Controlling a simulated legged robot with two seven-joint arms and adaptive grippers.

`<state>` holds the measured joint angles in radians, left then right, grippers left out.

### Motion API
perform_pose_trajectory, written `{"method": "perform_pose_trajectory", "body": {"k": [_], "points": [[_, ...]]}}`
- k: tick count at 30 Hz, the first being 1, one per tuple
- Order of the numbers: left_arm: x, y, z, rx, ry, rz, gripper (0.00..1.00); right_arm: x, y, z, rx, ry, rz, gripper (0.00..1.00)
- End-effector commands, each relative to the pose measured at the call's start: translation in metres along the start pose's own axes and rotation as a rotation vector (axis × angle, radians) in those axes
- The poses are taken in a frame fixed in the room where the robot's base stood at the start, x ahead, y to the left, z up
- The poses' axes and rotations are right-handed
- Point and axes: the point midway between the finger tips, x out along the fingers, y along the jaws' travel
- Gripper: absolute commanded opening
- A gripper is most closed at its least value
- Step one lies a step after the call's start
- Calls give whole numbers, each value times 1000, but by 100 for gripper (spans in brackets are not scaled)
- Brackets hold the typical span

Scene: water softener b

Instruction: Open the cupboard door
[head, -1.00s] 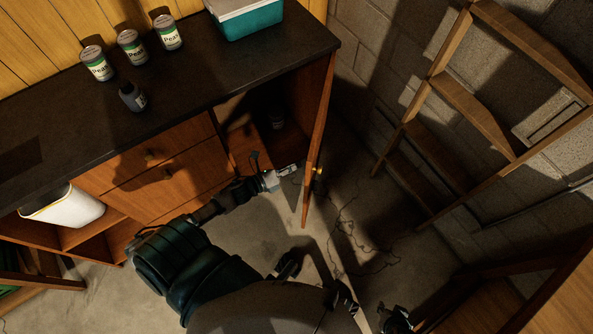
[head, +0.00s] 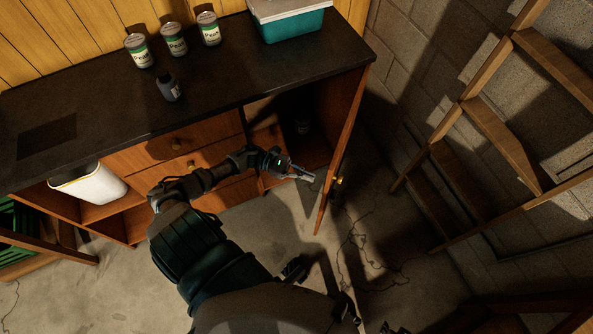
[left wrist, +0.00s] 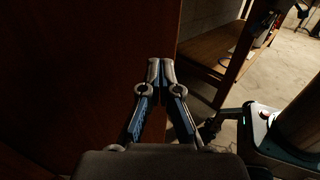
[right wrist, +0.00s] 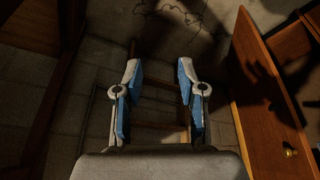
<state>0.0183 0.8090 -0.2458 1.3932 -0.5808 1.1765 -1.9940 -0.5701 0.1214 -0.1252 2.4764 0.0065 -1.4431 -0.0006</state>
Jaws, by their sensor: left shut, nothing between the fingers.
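The brown wooden cupboard door (head: 347,145) stands well open at the right end of the cabinet, seen nearly edge-on, with a dark interior beside it. Its brass knob (head: 338,183) shows on the outer side. My left gripper (head: 308,175) is shut and empty in front of the opening, on the door's inner side, with a small gap to the door in the head view. In the left wrist view the closed fingertips (left wrist: 160,64) are beside a dark brown panel; contact cannot be told. My right gripper (right wrist: 159,70) is open and empty, left of a wooden panel with a knob.
The dark countertop (head: 110,110) carries several cans, a small bottle (head: 168,87) and a teal cooler (head: 292,22). A white bin (head: 88,185) sits in the left shelf opening. A wooden ladder (head: 490,130) leans by the block wall at right.

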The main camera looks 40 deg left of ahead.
Motion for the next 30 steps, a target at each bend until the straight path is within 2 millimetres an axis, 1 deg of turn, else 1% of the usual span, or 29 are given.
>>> {"method": "perform_pose_trajectory", "body": {"k": [1, 3, 7, 11, 20, 23, 26, 28, 30], "points": [[9, 0, 1, 1, -3, -1, 0, -2, 0, 2, 0, -12, 1, 40], [19, 0, 1, 2, -2, -2, 0, -2, 1, 5, 1, -26, 2, 40], [30, 0, 0, -1, -2, -1, 0, -4, 1, 9, 1, -46, 5, 40], [35, 0, 0, -2, -2, 0, 0, -4, 1, 11, 1, -54, 6, 40], [35, 0, 0, -2, -2, 1, 0, -4, 1, 11, 1, -55, 6, 40], [38, 0, 0, -2, -2, 7, 0, -4, 1, 11, 1, -58, 6, 40], [47, -1, 1, -2, -3, 24, 0, -7, 1, 16, 2, -86, 6, 40], [58, -2, 2, -2, -5, 46, 0, -12, 3, 26, 5, -130, 8, 40], [74, -2, 3, -2, -8, 78, 0, -6, 3, 28, 5, -143, 8, 40]]}}
